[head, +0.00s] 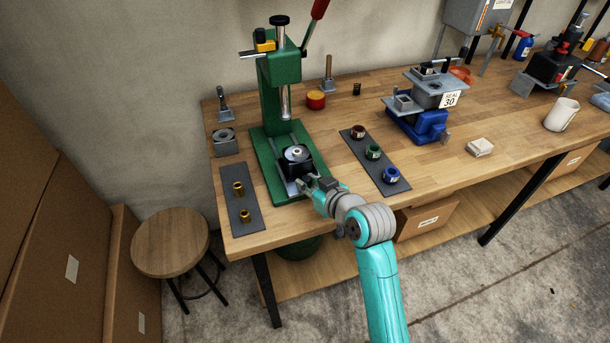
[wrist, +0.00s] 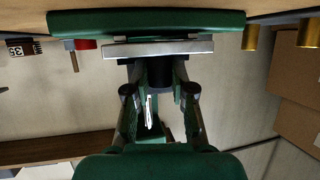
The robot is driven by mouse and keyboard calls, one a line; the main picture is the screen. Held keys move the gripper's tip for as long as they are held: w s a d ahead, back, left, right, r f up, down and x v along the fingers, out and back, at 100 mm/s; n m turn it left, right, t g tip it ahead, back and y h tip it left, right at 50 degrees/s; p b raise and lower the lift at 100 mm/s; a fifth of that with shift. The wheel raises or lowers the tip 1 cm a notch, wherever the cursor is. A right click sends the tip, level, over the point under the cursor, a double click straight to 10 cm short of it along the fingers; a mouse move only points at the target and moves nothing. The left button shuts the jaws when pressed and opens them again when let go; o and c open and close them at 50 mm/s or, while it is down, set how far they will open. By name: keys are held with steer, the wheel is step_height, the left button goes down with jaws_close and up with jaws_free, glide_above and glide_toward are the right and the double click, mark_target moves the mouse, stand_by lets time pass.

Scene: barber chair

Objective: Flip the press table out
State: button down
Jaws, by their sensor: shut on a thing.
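The green press (head: 280,85) stands on the left end of the workbench. Its press table (head: 297,164) is a dark block with a round metal disc on top, on a metal slide over the green base (head: 262,160). It sits at the front of the base, forward of the column. My gripper (head: 309,185) is low at the front of this table, shut on its front part. In the wrist view, which looks upside down, my fingers (wrist: 159,78) close around the dark part (wrist: 160,72) below the metal plate (wrist: 165,49). The exact contact is partly hidden.
A grey mat (head: 240,205) with two brass bushings lies left of the press. A dark strip (head: 374,160) with three coloured rings lies to the right. A blue-based fixture (head: 428,122) stands farther right. A stool (head: 170,240) is at the left.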

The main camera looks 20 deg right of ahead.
steer(key=shift+s+f, duration=0.1)
steer(key=shift+s, duration=0.05)
steer(key=c, duration=1)
jaws_free()
steer(key=shift+s, duration=0.1)
steer(key=v, duration=1.2)
